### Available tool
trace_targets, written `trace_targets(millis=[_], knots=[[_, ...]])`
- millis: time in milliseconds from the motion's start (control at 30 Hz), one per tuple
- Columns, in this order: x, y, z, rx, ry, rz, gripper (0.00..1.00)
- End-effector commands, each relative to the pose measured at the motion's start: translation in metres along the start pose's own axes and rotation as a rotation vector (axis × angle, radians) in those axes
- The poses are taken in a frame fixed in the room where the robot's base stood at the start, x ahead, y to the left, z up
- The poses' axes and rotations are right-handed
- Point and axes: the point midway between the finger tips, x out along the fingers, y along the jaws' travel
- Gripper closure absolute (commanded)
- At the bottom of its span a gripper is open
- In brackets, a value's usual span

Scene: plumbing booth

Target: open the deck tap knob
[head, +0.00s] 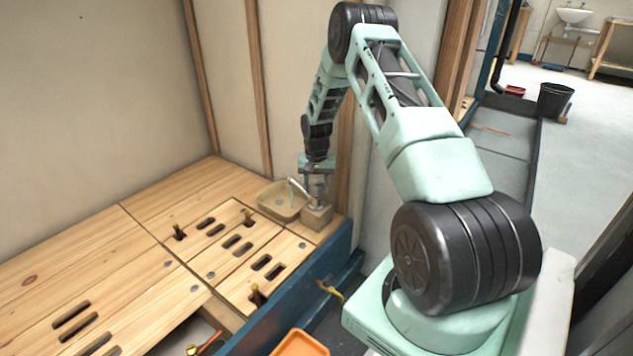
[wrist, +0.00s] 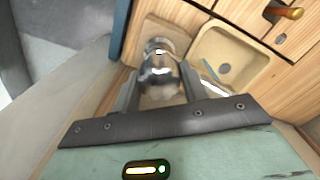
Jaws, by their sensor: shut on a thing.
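The deck tap (head: 317,192) stands on a small wooden block (head: 318,217) at the back right corner of the wooden deck, its curved metal spout reaching left over a small basin (head: 280,203). My gripper (head: 318,178) points straight down over the tap. In the wrist view my gripper (wrist: 160,92) has one finger on each side of the shiny round tap knob (wrist: 160,82) and is shut on it. The spout is partly hidden by the right finger in the wrist view, and water or a thin pale piece shows over the basin (wrist: 245,48).
The wooden deck (head: 110,255) has several slots and upright brass-coloured fittings (head: 249,217). A blue edge beam (head: 290,290) runs along its right side. A wall stands close behind the tap. An orange tray (head: 301,344) sits at the bottom, and a black bucket (head: 555,100) stands far right.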

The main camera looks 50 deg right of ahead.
Motion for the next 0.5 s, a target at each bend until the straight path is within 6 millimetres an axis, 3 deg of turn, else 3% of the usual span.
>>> trace_targets(millis=[33,300,500], knots=[[-0.0076,0.0001,0.0006,-0.045,-0.002,0.001,0.8],[-0.005,-0.0003,0.0006,-0.304,-0.001,0.0,0.8],[-0.0014,-0.0004,0.0002,-0.381,0.0,0.001,0.8]])
